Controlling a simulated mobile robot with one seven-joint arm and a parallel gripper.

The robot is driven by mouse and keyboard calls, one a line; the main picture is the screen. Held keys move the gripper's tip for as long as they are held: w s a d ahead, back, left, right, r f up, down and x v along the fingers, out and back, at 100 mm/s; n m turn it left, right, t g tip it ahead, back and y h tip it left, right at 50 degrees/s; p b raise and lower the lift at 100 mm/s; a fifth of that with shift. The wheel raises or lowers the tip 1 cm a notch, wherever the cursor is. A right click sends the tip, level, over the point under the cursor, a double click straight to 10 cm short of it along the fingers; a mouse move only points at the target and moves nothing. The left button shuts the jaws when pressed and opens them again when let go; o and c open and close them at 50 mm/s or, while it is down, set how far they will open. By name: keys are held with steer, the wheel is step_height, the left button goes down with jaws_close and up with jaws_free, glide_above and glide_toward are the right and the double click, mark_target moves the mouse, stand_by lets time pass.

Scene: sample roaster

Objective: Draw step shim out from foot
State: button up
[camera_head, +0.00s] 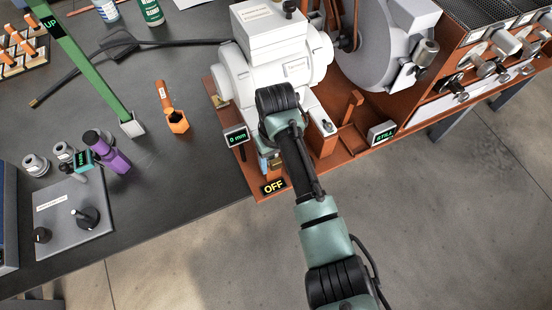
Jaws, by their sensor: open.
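The white-and-grey roaster (277,55) stands on a brown base plate (222,97) along the table's right part. A small display reading "0 mm" (236,138) stands at the base's left edge. My arm reaches up from the bottom over the base's front, and its black wrist (277,98) covers part of the roaster's lower front. My gripper's jaws are not visible; the wrist and forearm hide the area below them. Small blue and brass parts (270,163) show just left of the forearm; I cannot tell what they are. I cannot pick out the step shim or the foot.
An "OFF" sign (273,187) sits at the base's front corner. A "STILL" display (382,132) stands right.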

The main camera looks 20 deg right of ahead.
jaws_close()
stand_by(1.4)
